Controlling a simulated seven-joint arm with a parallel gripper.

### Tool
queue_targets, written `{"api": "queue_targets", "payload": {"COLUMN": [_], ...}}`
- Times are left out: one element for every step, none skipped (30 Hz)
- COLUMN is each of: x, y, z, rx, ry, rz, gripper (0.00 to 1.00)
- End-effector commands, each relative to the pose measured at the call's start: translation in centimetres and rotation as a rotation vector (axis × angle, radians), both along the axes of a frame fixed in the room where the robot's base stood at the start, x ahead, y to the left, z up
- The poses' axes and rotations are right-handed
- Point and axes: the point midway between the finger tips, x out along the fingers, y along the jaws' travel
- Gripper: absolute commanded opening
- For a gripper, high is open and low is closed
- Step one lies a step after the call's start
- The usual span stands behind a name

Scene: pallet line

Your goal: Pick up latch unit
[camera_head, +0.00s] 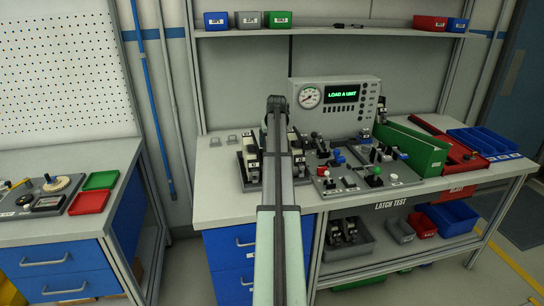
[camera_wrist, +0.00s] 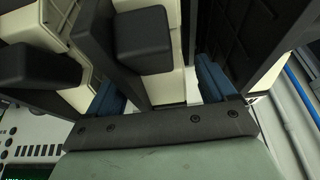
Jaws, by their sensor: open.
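Several latch units (camera_head: 250,158), cream and black with white labels, stand in a dark tray (camera_head: 252,187) on the bench, left of the test panel. My arm crosses in front of them and hides part of the group. My gripper (camera_wrist: 190,40) is hidden behind the arm in the head view. In the wrist view it is open, pointing in among the units. A cream latch unit body (camera_wrist: 168,85) with a black block shows close in front of the palm. I cannot tell whether the fingers touch it.
A tester with a gauge and a green "LOAD A UNIT" display (camera_head: 341,94) stands behind. Right of the units are a fixture plate (camera_head: 345,190) with knobs, a green bin (camera_head: 412,150) and blue bins (camera_head: 482,141). A shelf (camera_head: 330,31) runs above. The bench's left front is clear.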

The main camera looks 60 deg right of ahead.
Motion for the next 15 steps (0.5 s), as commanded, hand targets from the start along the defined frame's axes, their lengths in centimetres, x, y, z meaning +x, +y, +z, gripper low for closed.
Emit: {"api": "queue_targets", "payload": {"x": [0.22, 0.31, 0.40, 0.45, 0.48, 0.50, 0.50, 0.50, 0.49, 0.49, 0.48, 0.48, 0.48, 0.47, 0.47], "y": [-0.22, -0.31, -0.40, -0.45, -0.48, -0.50, -0.50, -0.50, -0.49, -0.49, -0.48, -0.48, -0.48, -0.48, -0.48], "z": [-0.74, -1.02, -1.30, -1.46, -1.57, -1.64, -1.66, -1.65, -1.63, -1.63, -1.62, -1.63, -1.63, -1.63, -1.62], "rx": [0.001, 0.001, 0.000, 0.000, -0.001, -0.001, -0.001, -0.001, -0.001, -0.001, -0.001, -0.001, -0.001, -0.001, -0.001], "ry": [0.001, 0.001, 0.000, 0.000, 0.000, 0.000, 0.000, 0.000, 0.000, 0.000, 0.000, 0.000, 0.000, 0.000, 0.000], "rz": [0.000, 0.000, 0.000, 0.000, 0.000, 0.000, 0.000, 0.000, 0.000, 0.000, 0.000, 0.000, 0.000, 0.000, 0.000], "gripper": [0.84, 0.84, 0.84, 0.84, 0.84, 0.84, 0.84, 0.84, 0.84, 0.84, 0.84, 0.81, 0.78, 0.75, 0.72]}}
